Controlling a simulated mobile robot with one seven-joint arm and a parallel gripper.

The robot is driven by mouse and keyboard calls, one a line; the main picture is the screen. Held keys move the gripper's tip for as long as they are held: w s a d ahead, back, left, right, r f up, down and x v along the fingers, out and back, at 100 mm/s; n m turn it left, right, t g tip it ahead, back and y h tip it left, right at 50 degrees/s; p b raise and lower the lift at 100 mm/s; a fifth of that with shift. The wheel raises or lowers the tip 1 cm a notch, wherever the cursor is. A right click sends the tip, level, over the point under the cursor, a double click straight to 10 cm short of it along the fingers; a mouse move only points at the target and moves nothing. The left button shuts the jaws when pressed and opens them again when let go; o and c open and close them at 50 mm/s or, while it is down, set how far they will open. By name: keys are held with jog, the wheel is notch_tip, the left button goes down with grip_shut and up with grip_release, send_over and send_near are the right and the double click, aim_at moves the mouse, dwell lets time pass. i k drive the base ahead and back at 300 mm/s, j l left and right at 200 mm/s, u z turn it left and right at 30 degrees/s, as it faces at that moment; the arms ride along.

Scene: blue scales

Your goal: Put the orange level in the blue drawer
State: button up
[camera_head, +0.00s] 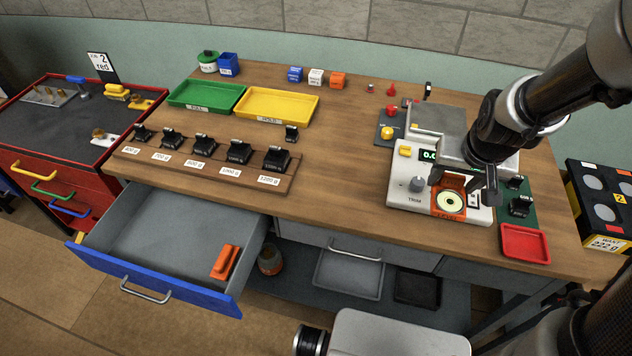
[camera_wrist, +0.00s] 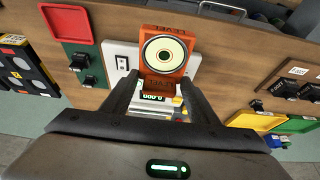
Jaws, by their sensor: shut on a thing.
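The orange level (camera_head: 436,209), with a round pale bubble dial, is at the front of the white scale (camera_head: 408,186). My gripper (camera_head: 464,190) is above the scale with its fingers shut on the level. In the wrist view the level (camera_wrist: 181,65) stands out beyond the fingertips of my gripper (camera_wrist: 165,82), dial facing the camera. I cannot tell whether it touches the scale. The blue drawer (camera_head: 150,284) is pulled open at the front left of the bench. Its grey inside holds one small orange block-like thing (camera_head: 225,262) near the right side.
A wooden rack (camera_head: 205,172) of several black weights stands behind the drawer. Green (camera_head: 205,96) and yellow (camera_head: 276,104) trays are farther back. A red tray (camera_head: 526,241) lies right of the scale. The bench between rack and scale is clear.

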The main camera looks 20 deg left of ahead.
aim_at(164, 240)
jog(key=k+j+z, duration=0.2)
jog(key=k+j, duration=0.3)
jog(key=j, duration=0.15)
jog(key=k+j+z, duration=0.15)
jog(key=j, duration=0.3)
jog(key=k+j+z, duration=0.15)
jog(key=j, duration=0.25)
jog(key=k+j+z, duration=0.15)
jog(key=j, duration=0.3)
jog(key=k+j+z, duration=0.1)
jog(key=k+j, duration=0.2)
jog(key=j, duration=0.15)
jog(key=k+j+z, duration=0.15)
jog(key=j, duration=0.25)
jog(key=k+j+z, duration=0.1)
jog(key=k+j, duration=0.25)
jog(key=i+j, duration=0.3)
